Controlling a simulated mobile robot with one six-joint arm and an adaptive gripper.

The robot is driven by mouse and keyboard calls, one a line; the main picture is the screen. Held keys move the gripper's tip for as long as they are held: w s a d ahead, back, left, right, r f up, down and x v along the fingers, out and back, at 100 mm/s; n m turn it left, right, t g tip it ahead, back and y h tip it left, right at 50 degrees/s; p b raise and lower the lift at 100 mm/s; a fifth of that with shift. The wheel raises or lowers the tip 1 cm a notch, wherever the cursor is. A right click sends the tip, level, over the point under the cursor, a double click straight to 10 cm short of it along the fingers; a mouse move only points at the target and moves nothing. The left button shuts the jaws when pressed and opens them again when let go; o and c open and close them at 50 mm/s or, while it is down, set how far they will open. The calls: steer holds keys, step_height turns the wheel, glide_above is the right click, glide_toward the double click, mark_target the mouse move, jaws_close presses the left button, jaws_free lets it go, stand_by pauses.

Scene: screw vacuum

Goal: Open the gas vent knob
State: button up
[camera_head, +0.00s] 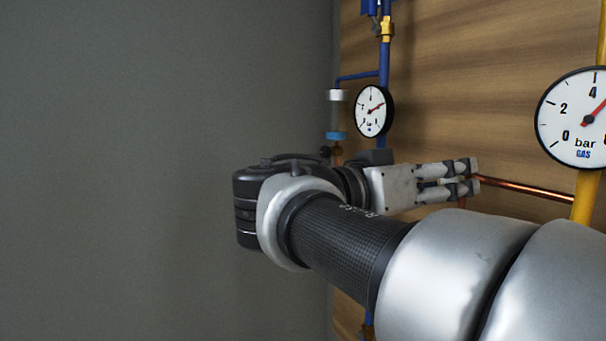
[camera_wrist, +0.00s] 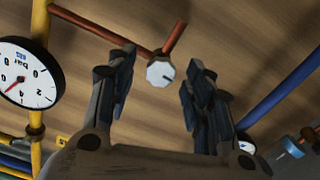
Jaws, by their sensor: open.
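A small whitish, many-sided knob (camera_wrist: 160,72) with a dark mark on its face sits on copper pipes in the wrist view; I take it for the gas vent knob. In that view my gripper (camera_wrist: 162,60) is open, with one finger to each side of the knob and an empty gap between. The knob seems to lie beyond the fingertips, apart from them. In the head view my gripper (camera_head: 474,177) points right, close to a copper pipe (camera_head: 525,187). I cannot make out the knob in the head view.
A large GAS gauge (camera_head: 585,118) on a yellow pipe (camera_head: 585,195) stands right of my gripper; it also shows in the wrist view (camera_wrist: 27,77). A smaller gauge (camera_head: 373,110) and blue pipes (camera_head: 384,65) stand behind my wrist.

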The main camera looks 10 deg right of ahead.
steer(key=shift+w+d, duration=0.15)
steer(key=shift+d, duration=0.35)
steer(key=c, duration=1)
